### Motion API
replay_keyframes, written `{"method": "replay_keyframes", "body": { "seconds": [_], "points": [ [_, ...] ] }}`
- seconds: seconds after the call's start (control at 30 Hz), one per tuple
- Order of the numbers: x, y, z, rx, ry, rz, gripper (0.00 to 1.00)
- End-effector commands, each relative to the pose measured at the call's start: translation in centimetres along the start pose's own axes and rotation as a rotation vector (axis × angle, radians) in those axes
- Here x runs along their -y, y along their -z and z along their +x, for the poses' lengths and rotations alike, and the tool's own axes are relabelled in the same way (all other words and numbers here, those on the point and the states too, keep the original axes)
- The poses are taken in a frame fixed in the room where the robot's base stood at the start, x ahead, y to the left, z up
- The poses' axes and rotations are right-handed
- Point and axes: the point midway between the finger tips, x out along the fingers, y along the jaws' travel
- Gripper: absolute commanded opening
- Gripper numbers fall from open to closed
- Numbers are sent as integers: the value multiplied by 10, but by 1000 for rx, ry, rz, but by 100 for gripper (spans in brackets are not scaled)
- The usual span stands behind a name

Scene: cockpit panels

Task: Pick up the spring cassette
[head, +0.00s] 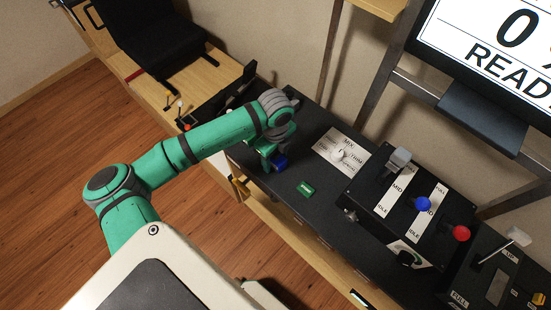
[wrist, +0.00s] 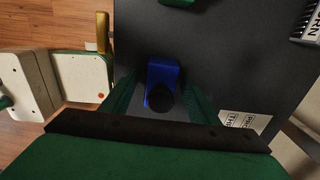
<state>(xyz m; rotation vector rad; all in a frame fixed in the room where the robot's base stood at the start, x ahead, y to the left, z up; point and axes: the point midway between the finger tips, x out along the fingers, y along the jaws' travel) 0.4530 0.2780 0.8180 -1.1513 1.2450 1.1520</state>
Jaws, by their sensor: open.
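A blue block with a dark round part (wrist: 162,75) lies between the two green fingers of my gripper (wrist: 158,100) in the wrist view. The fingers are open, one on each side of it; I cannot tell whether they touch it. In the head view the blue block (head: 281,161) shows beside my gripper (head: 268,160), low over the black panel, partly hidden by it. A small green block with a white label (head: 306,189) lies on the panel to the right; its edge shows at the top of the wrist view (wrist: 178,2). Neither block's name is legible, so I cannot tell which is the spring cassette.
The black panel (head: 275,197) has clear room around the green block. A white MIX/TRIM dial plate (head: 341,153) lies behind it. A raised lever box (head: 357,205) with blue and red knobs stands to the right. A screen reading READY (head: 500,45) is above.

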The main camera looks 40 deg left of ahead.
Motion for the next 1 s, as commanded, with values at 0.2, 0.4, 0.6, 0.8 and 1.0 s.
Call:
{"method": "replay_keyframes", "body": {
  "seconds": [0.2, 0.4, 0.6, 0.8, 1.0],
  "points": [
    [0, 0, 0, 0, 0, 0, 31],
    [0, 0, 0, 0, 0, 0, 8],
    [0, 0, -1, 0, 0, 0, 8],
    [1, 0, -13, -1, 2, 1, 8],
    [-8, 0, -41, 0, 2, 0, 8]
  ]
}}
